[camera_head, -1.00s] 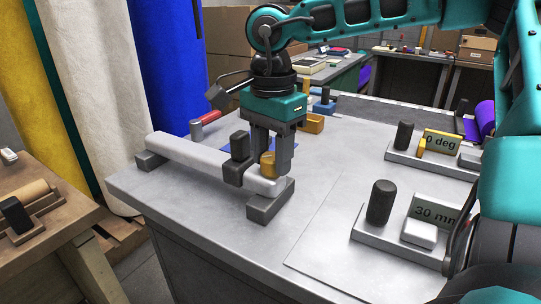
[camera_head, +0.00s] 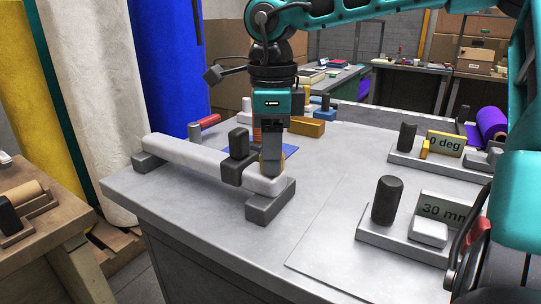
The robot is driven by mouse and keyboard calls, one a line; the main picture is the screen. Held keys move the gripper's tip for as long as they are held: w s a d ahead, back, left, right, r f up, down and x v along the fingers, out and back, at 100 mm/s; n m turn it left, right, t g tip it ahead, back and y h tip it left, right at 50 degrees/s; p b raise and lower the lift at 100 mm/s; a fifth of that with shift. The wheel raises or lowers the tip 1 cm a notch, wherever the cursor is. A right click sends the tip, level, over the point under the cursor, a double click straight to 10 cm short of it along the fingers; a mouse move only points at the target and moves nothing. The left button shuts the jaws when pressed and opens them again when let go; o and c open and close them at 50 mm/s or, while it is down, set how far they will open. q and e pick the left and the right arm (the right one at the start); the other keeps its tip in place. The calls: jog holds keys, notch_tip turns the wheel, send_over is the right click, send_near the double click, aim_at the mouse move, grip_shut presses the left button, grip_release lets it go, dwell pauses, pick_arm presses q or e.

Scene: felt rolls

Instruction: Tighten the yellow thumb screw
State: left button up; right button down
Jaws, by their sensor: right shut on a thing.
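The yellow thumb screw (camera_head: 262,166) stands on the right end of a pale bar (camera_head: 190,158), mostly hidden behind my fingers. My right gripper (camera_head: 272,162) points straight down over it and is shut on it; one finger covers the other from this side. A dark block with an upright black knob (camera_head: 238,142) sits on the bar just left of the screw. The bar rests on grey feet, the right one (camera_head: 270,204) near the bench's front edge. My left gripper is not in view.
To the right, two grey stands hold black posts and plates, "30 mm" (camera_head: 440,208) and "0 deg" (camera_head: 445,143). A yellow block (camera_head: 307,126) and a red-handled tool (camera_head: 205,121) lie behind the bar.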

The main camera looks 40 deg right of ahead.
jog(key=m, duration=0.3)
jog(key=shift+s+f+b, duration=0.1)
jog(key=shift+f+b, duration=0.25)
jog(key=shift+b, duration=0.05)
jog(key=shift+m, duration=0.5)
jog(key=c, duration=0.8)
grip_release()
jog(key=shift+r, duration=0.1)
jog(key=shift+r, duration=0.15)
